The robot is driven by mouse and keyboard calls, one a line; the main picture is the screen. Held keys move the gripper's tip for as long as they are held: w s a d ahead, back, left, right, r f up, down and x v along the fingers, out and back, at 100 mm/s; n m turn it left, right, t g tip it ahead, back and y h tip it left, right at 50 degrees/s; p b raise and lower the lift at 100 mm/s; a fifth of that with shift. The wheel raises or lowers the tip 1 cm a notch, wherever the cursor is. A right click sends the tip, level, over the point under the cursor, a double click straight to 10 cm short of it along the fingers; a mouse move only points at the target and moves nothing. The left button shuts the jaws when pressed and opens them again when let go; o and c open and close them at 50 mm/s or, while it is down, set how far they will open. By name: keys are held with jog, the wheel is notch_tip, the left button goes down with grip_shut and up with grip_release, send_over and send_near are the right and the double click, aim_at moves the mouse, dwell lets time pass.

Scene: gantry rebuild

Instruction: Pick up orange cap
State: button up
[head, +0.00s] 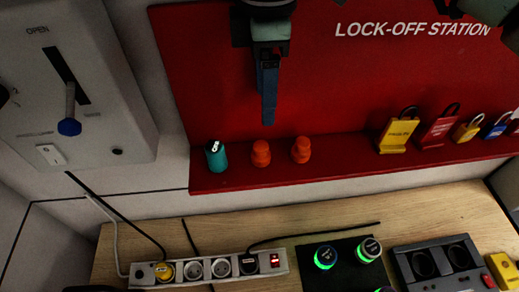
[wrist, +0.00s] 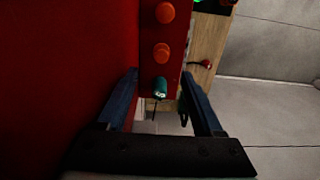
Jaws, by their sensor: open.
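Two orange caps stand on the red shelf, a left orange cap (head: 261,153) and a right orange cap (head: 301,150). They also show in the wrist view, the left one nearer (wrist: 162,53) and the right one at the top edge (wrist: 165,12). My gripper (head: 268,122) hangs above and in front of the shelf, pointing down, apart from the caps. In the wrist view my gripper (wrist: 160,75) is open and empty, its two fingers wide apart. A teal cap shows between the fingertips there, farther off; the orange caps lie beyond it.
The teal cap (head: 216,157) stands left of the orange caps. Several padlocks, one yellow (head: 398,134), stand on the right of the shelf (head: 345,172). The red back board (head: 215,75) rises behind. Below is a wooden bench (head: 420,215) with a power strip (head: 208,268).

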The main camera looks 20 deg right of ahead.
jog(key=b, duration=0.2)
send_over(261, 145)
notch_tip(261, 145, down, 5)
jog(key=shift+w+d+f, duration=0.1)
jog(key=shift+f, duration=0.3)
notch_tip(261, 145, down, 5)
jog(key=b, duration=0.2)
jog(key=shift+r+b, duration=0.15)
jog(key=shift+b, duration=0.2)
jog(key=shift+c, duration=0.2)
grip_shut()
